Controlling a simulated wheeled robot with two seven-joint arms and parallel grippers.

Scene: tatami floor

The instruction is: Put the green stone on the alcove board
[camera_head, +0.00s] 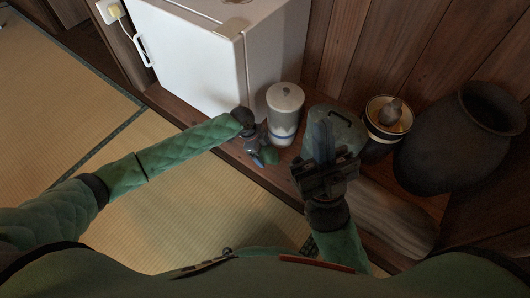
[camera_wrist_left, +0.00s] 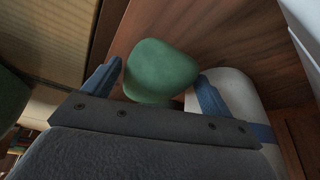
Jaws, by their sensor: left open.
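The green stone (camera_head: 269,154) is beside the white jar, at the tip of my left arm. In the left wrist view the stone (camera_wrist_left: 160,70) is smooth and rounded, between the two blue fingers of my left gripper (camera_wrist_left: 160,85). That gripper (camera_head: 260,156) is open, with a finger on each side of the stone. The brown wooden alcove board (camera_head: 182,113) runs under the jars; its wood (camera_wrist_left: 225,35) shows behind the stone. I cannot tell whether the stone touches it. My right gripper (camera_head: 321,143) is over a green lidded container; its finger gap is unclear.
A white fridge (camera_head: 195,60) stands behind left. The white jar (camera_head: 285,112) with a blue band is close to my left gripper. The green container (camera_head: 345,125), a dark pot (camera_head: 388,120) and a large black jar (camera_head: 455,140) crowd the right. Tatami (camera_head: 70,120) is clear at left.

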